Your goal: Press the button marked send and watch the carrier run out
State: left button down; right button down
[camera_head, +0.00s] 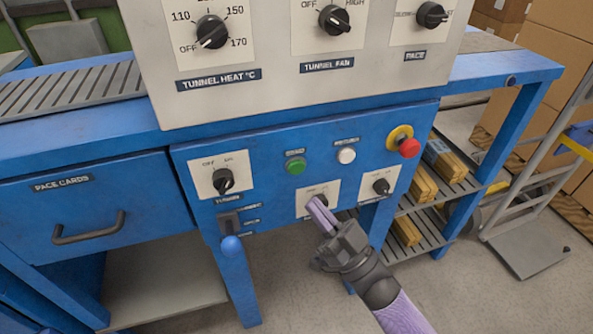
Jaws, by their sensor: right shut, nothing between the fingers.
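The blue control panel (270,150) carries a green button (296,166) and a white button (346,156), each with a small label above it. The lettering is too small to read, so I cannot tell which one is marked send. A red mushroom button (409,147) on a yellow collar is at the panel's right. My right gripper (312,203) is shut and empty, with its fingertips in front of a white dial plate (330,188) below the two buttons. I cannot tell whether it touches the plate. My left gripper and any carrier are not in view.
Black knobs (223,181) (381,186) and a blue-tipped lever (231,245) stick out of the panel. A grey control box (290,80) with dials overhangs it. A slatted conveyor (75,88) is at left, above a drawer (85,200). Shelves with wood and a hand truck (530,245) are at right.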

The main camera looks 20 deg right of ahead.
aim_at(297, 167)
jog(key=w+b, duration=0.3)
jog(key=w, duration=0.3)
jog(key=shift+w+a+f, duration=0.1)
dwell(0.6)
dwell(0.6)
dwell(0.6)
